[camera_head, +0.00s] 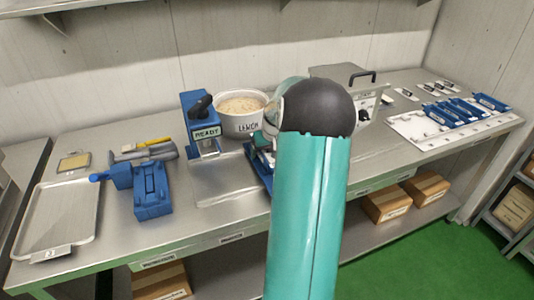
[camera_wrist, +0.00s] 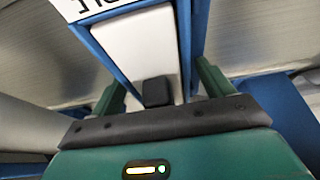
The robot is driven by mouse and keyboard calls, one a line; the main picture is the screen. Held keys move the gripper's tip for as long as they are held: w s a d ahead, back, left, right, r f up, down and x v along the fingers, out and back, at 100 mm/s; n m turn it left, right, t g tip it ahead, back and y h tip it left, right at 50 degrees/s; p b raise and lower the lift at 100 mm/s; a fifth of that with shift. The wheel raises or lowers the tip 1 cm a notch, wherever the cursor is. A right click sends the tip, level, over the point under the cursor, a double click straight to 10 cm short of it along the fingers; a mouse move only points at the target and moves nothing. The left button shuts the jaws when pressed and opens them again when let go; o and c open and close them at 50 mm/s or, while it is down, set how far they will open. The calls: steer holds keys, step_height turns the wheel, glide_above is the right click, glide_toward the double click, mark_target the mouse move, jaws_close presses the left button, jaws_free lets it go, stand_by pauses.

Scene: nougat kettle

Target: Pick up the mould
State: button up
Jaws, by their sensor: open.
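A blue-sided piece with a white inner face (camera_wrist: 145,45) fills the top middle of the wrist view. It carries a partly cut-off label that reads upside down. I take it for the mould, but cannot be sure. My gripper (camera_wrist: 160,88) is open, with one green finger on each side of this piece; contact is unclear. In the head view my arm hides the gripper and most of a blue item (camera_head: 261,168) behind it. Several long blue labelled pieces (camera_head: 462,110) lie on a white board (camera_head: 408,128) at the right.
A white pot (camera_head: 240,123) marked LEMON and a blue stand (camera_head: 195,110) with a READY sign are left of my arm. A blue device (camera_head: 151,188) and a metal tray (camera_head: 58,220) are farther left. A handled metal box (camera_head: 368,105) stands behind right.

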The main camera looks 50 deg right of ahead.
steer(key=shift+c, duration=0.4)
steer(key=c, duration=1.3)
